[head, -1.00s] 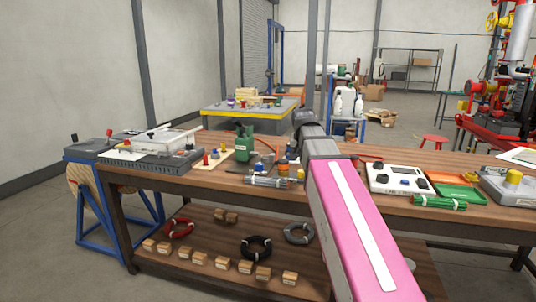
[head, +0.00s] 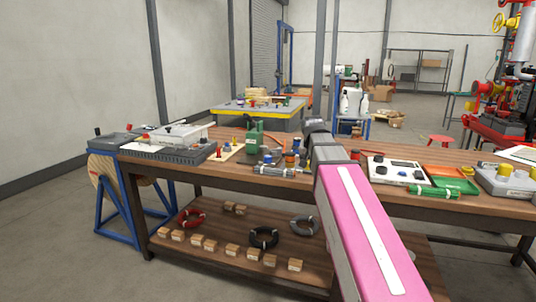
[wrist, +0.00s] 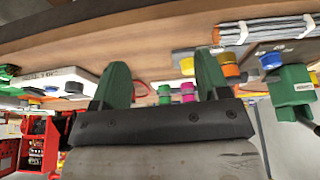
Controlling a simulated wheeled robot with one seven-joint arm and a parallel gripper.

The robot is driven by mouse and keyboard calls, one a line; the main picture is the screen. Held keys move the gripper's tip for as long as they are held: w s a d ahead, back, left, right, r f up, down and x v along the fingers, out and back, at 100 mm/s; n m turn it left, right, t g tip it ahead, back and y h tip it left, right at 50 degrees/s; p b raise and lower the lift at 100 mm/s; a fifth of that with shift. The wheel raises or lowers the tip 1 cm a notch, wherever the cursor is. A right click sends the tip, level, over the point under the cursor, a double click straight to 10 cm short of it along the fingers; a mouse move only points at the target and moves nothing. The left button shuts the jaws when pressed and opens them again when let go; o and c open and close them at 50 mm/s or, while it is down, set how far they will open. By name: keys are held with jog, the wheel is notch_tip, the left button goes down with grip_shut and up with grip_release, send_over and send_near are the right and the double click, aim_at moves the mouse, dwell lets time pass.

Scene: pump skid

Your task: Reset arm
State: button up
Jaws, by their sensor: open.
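My pink arm reaches forward over the wooden workbench (head: 200,165) in the head view. My gripper shows in the wrist view (wrist: 163,85), with two green fingers standing well apart on a dark bar. Nothing is between the fingers; the gap shows only background items. In the head view the fingers are hidden behind my own arm.
A green pump-like item (head: 254,137), a grey box with a white frame (head: 178,142), a white panel (head: 393,170) and a green tray (head: 455,186) stand on the bench. The lower shelf holds coils, including a red one (head: 191,219), and several small boxes. Open floor lies left.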

jog(key=s+f+n+g, duration=0.1)
jog(key=s+f, duration=0.4)
jog(key=f, duration=0.6)
jog(key=s+d+f+n+g+y, duration=0.1)
jog(key=s+f, duration=0.5)
jog(key=f, duration=0.6)
jog(key=s+f+n+g, duration=0.1)
jog(key=s+f, duration=0.4)
jog(key=f, duration=0.7)
jog(key=shift+s+d+n+g, duration=0.3)
jog(key=shift+s+g, duration=0.1)
jog(key=shift+g, duration=0.1)
